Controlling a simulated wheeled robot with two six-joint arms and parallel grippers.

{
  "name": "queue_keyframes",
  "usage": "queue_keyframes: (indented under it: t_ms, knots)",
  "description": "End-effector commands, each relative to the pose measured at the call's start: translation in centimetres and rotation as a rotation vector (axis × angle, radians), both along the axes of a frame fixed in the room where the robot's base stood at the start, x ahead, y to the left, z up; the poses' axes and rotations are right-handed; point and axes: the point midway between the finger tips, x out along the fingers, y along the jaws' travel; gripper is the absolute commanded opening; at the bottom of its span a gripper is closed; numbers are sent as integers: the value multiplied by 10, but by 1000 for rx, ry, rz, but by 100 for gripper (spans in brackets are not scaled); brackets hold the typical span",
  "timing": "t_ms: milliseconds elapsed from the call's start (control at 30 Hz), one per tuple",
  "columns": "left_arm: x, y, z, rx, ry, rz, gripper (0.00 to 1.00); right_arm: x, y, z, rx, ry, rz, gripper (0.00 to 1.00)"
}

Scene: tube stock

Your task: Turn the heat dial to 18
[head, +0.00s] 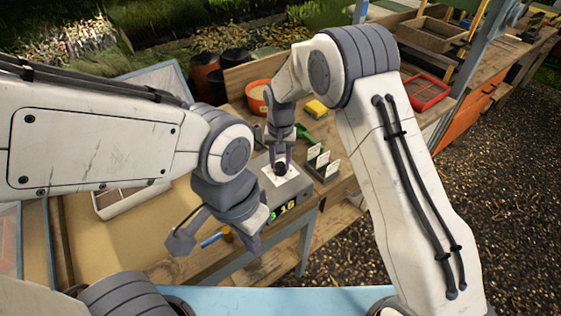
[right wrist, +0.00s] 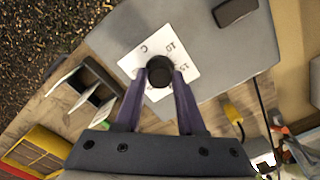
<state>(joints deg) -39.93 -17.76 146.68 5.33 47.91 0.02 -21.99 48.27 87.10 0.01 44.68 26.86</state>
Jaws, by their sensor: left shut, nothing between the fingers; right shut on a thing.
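The heat dial is a round black knob (head: 281,169) on a white scale plate on top of a grey box (head: 293,189). My right gripper (head: 280,160) points down and is shut on the knob. In the right wrist view its purple fingers (right wrist: 159,82) flank the knob (right wrist: 159,70), and marks such as 10 and 15 show on the plate (right wrist: 140,56). A green display on the box front seems to read 16; part of it is hidden by my left gripper. My left gripper (head: 249,244) is shut and empty, in front of the box.
Small label cards in a dark holder (head: 322,162) stand right of the box. An orange pot (head: 257,96), a yellow sponge-like block (head: 317,108) and a red tray (head: 428,92) are farther back. A blue pen-like item (head: 212,240) lies near the bench front.

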Motion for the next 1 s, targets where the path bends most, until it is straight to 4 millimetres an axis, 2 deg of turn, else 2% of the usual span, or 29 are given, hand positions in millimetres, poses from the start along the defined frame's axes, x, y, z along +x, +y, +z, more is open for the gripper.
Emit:
queue_keyframes:
  t_ms: [600, 1000]
  knots:
    - [0, 0, -2, 0, 0, 0, 0, 1, 0, 2, 0, -4, 582, 0]
    - [0, 0, -3, 0, 0, 0, 0, 1, 0, 2, 0, -5, 879, 0]
